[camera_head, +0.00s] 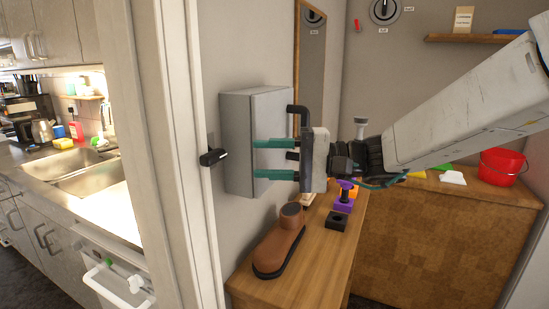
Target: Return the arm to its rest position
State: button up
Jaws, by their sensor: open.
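My gripper (257,159) is at the middle of the head view, at the end of my grey arm (470,105), which reaches in from the right. Its two teal fingers point left, one above the other, spread apart with nothing between them. They overlap the front of a grey wall box (252,105). I cannot tell whether they touch it. A black handle (297,110) on the box's right side shows just above the gripper body, which partly hides it.
Below the gripper is a wooden counter (310,270) with a brown shoe-like object (281,241), a black block (337,221) and a purple piece (344,204). A red bucket (502,166) stands at the right. A white door frame (172,150) with a black latch (213,157) stands left.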

jog(key=s+d+f+g+h, duration=0.3)
jog(key=s+d+f+h, duration=0.5)
jog(key=s+f, duration=0.25)
jog(key=s+d+t+h, duration=0.1)
jog(key=s+d+h, duration=0.2)
jog(key=d, duration=0.5)
jog(key=s+d+f+t+h, duration=0.1)
jog(key=s+d+t+h, duration=0.1)
jog(key=s+d, duration=0.3)
jog(key=s+d+f+t+h, duration=0.1)
jog(key=s+d+h, duration=0.3)
jog(key=d, duration=0.7)
jog(key=shift+s+f+t+h, duration=0.15)
jog(key=shift+f+t+h, duration=0.05)
jog(key=shift+t+h, duration=0.3)
